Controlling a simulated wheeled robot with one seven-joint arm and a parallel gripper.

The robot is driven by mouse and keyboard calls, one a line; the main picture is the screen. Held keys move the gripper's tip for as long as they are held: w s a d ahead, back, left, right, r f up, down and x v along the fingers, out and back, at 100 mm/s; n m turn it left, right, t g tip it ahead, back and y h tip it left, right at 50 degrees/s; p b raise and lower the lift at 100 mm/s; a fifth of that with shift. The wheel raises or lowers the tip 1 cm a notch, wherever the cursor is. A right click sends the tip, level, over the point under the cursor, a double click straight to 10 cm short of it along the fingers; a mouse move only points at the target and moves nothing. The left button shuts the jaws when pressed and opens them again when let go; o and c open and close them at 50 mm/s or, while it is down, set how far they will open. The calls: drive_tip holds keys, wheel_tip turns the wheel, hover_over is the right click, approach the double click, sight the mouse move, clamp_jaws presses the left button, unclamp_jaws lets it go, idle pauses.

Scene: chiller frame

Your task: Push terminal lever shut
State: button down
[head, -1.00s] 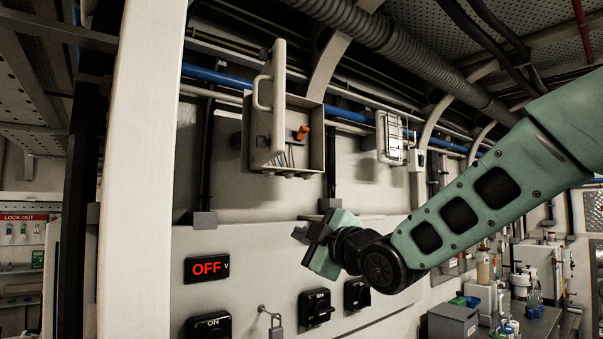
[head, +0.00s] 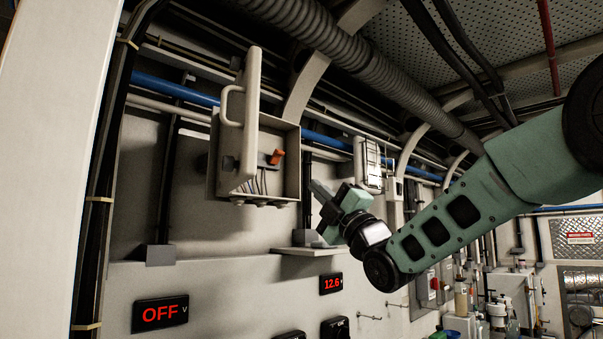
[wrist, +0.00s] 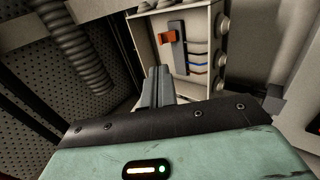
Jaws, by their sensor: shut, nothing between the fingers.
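The terminal lever is a small orange lever (head: 277,157) inside an open beige box (head: 291,165) on the wall. The box's cover (head: 250,110), with a handle, stands swung open on the left. My gripper (head: 316,188) is just right of the box and lower than the lever, apart from it. In the wrist view its fingers (wrist: 158,75) are together and empty, pointing toward the box interior.
A small shelf (head: 305,251) juts from the wall below my gripper. A second wall box (head: 367,165) is to the right. Ribbed duct (head: 330,40) and a blue pipe (head: 190,92) run above and behind.

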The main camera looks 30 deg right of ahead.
drive_tip(key=p, duration=0.7)
approach(282, 154)
drive_tip(key=d+x, duration=0.1)
drive_tip(key=x, duration=0.4)
drive_tip(key=shift+w+a+r+p, duration=0.6)
drive_tip(key=shift+a+r+p, duration=0.1)
drive_tip(key=shift+p, duration=0.25)
drive_tip(key=shift+w, duration=0.1)
